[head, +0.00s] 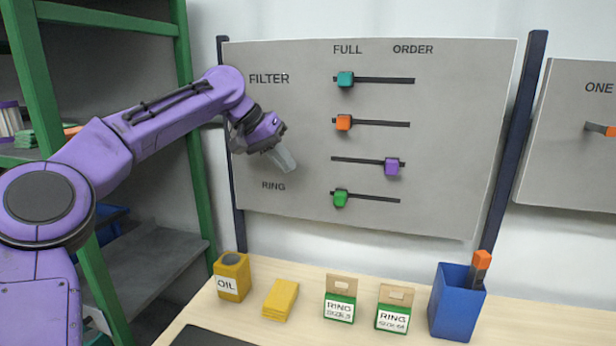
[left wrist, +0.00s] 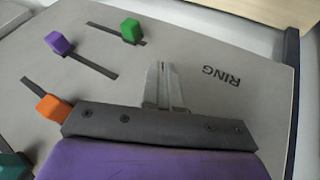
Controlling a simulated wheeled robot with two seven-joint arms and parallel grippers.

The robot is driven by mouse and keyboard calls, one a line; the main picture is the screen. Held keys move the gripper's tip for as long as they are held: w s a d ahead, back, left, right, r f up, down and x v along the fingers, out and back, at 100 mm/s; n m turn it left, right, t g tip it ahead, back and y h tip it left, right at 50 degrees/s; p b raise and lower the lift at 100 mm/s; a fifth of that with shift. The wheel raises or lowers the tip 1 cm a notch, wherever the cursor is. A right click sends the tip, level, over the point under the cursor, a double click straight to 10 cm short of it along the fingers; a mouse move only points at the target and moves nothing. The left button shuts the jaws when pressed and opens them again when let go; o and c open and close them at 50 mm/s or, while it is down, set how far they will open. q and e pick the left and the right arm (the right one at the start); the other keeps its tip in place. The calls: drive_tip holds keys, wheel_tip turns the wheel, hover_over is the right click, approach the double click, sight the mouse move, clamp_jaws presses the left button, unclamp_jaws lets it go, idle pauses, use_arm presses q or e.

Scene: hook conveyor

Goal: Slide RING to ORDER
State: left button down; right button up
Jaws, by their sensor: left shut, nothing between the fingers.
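The grey board (head: 440,215) carries four sliders under the headings FULL and ORDER. The green slider (head: 340,198) in the row marked RING (head: 273,186) sits at the left, FULL end of its dark slot (head: 380,200). In the left wrist view the green slider (left wrist: 131,31) and the RING label (left wrist: 221,76) show turned around. My left gripper (head: 288,166) is shut and empty in front of the board, above the RING label and up and left of the green slider. Its closed fingers (left wrist: 160,68) also show in the left wrist view. My right gripper is out of view.
The teal (head: 345,79) and orange (head: 343,122) sliders sit left; the purple slider (head: 393,167) sits right. My gripper hides middle labels. Below, the table (head: 270,345) holds an oil can (head: 232,275), RING packets (head: 340,298) and a blue bin (head: 455,305).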

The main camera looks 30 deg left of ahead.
sight(340, 198)
use_arm(q)
drive_tip(key=w+d+f, duration=0.5)
drive_tip(key=d+f, duration=0.2)
drive_tip(key=shift+w+f, duration=0.15)
drive_tip(key=shift+w, duration=0.05)
